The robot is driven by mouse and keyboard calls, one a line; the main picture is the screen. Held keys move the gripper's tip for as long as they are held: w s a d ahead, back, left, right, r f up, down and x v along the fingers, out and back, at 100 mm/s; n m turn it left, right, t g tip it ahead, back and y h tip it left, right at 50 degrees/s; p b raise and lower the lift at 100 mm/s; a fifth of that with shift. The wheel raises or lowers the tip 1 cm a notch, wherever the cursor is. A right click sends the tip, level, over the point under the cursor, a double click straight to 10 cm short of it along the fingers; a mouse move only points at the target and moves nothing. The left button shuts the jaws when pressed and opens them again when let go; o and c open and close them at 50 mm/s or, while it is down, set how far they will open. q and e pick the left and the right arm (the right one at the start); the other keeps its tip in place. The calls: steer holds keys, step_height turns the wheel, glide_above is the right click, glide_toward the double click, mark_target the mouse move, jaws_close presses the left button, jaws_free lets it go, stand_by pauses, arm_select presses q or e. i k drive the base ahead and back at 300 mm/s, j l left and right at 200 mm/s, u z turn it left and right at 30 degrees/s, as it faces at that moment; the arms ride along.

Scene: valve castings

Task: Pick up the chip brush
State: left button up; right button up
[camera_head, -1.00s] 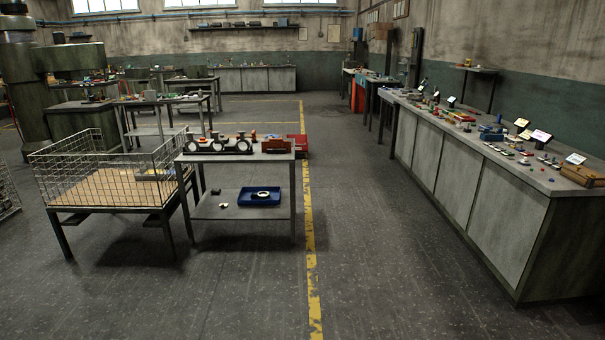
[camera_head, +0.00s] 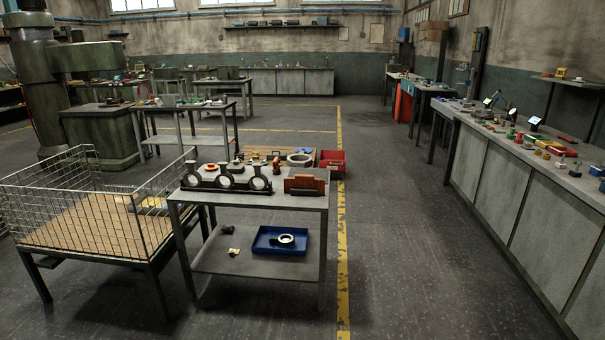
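I cannot make out a chip brush for certain in the head view. A grey two-level table (camera_head: 255,199) stands ahead, left of the yellow floor line. On its top are a dark rack with several ring-shaped castings (camera_head: 226,178) and a reddish-brown block (camera_head: 304,185). Its lower shelf holds a blue tray (camera_head: 263,246) with a pale ring (camera_head: 286,240) in it, and small items beside the tray. Neither of my grippers shows in the view.
A wire-mesh crate (camera_head: 153,231) on legs stands left of the table. A long workbench (camera_head: 545,183) crowded with small items runs along the right. A red bin (camera_head: 333,158) shows behind the table. The floor between the yellow line and the right bench is clear.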

mark_target(275, 170)
steer(key=i+u, duration=0.3)
steer(key=i, duration=1.25)
